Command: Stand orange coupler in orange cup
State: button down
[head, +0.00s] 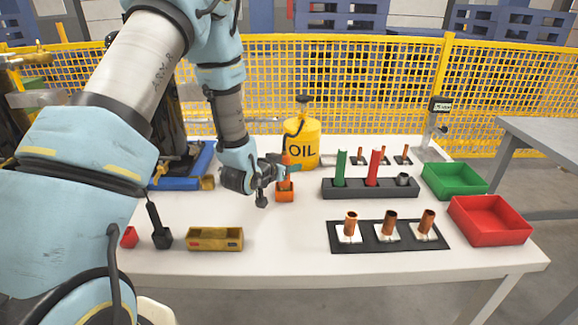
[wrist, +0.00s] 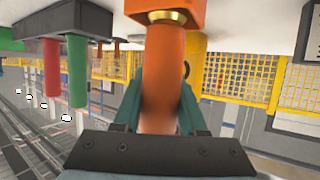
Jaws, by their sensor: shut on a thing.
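The orange coupler (head: 286,159) is an upright orange rod. My gripper (head: 283,171) is shut on it, and in the wrist view the teal fingers (wrist: 160,113) lie on both sides of the coupler (wrist: 163,75). The orange cup (head: 285,192) is a small orange block on the white table, directly below the coupler. In the upside-down wrist view, the coupler's far end meets a brass ring (wrist: 166,17) at the orange cup (wrist: 190,12). I cannot tell how deep the end sits. My gripper partly hides the coupler in the head view.
A yellow oil can (head: 302,142) stands close behind my gripper. Right of it, a dark rack (head: 355,190) holds a green rod (head: 340,168) and a red rod (head: 374,167). Green (head: 453,181) and red (head: 490,219) trays are at the right.

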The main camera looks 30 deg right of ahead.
jog(key=shift+f+b, duration=0.3)
jog(key=shift+f, duration=0.05)
jog(key=shift+c, duration=1.9)
grip_release()
jog(key=b+v, duration=0.2)
jog(key=v, duration=0.8)
jog(key=shift+s+a+r, duration=0.2)
jog(key=shift+a+r, duration=0.05)
jog(key=shift+a, duration=0.05)
